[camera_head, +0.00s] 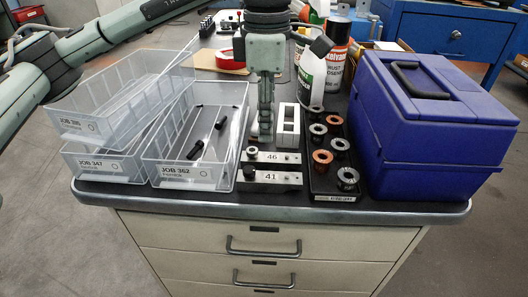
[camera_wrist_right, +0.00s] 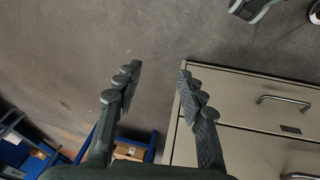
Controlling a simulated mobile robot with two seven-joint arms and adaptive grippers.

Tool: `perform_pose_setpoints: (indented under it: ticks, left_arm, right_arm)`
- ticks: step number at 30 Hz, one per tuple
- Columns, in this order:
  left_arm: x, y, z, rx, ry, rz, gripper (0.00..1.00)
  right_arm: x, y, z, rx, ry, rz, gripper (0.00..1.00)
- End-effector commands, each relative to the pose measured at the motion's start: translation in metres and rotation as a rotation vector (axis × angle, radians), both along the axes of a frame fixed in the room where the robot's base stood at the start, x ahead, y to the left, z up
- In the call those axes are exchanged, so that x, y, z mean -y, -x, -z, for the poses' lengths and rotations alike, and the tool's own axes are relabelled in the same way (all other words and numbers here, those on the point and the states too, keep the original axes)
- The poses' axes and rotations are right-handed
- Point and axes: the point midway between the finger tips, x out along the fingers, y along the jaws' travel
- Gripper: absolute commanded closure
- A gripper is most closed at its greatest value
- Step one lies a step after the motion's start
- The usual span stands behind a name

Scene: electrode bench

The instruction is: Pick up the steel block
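A pale steel block (camera_head: 289,125) with openings in its face stands on the bench behind two dark grey plates. The plates are labelled 46 (camera_head: 285,158) and 41 (camera_head: 284,179). My left gripper (camera_head: 266,136) points straight down beside the block and covers part of its left side. Its fingers show edge-on as one column, so their opening and any contact with the block are unclear. My right gripper (camera_wrist_right: 158,76) is open and empty in the right wrist view, in front of the drawers and above the floor.
Clear bins labelled JOB 362 (camera_head: 190,173), JOB 347 (camera_head: 103,166) and JOB 395 (camera_head: 78,127) crowd the left. A black tray of ring-topped holders (camera_head: 334,197) and a blue toolbox (camera_head: 436,122) stand right. Spray cans (camera_head: 311,72) stand behind. The bench's front strip (camera_head: 270,206) is clear.

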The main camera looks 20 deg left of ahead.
Motion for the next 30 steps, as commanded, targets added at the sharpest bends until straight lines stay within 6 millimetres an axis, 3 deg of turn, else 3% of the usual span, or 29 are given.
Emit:
perform_pose_setpoints:
  ticks: [15, 23, 30]
  left_arm:
    - [0.004, 0.001, 0.066, -0.002, 0.0, 0.0, 0.69]
    - [0.004, 0.001, 0.07, -0.001, -0.001, 0.0, 0.69]
    - [0.004, 0.001, 0.07, -0.001, -0.001, 0.0, 0.95]
  right_arm:
    - [-0.001, -0.001, 0.014, -0.005, -0.008, -0.001, 0.6]
    - [-0.001, -0.001, 0.016, -0.007, -0.008, 0.0, 0.6]
    - [0.0, -0.001, 0.016, -0.007, -0.008, 0.0, 0.6]
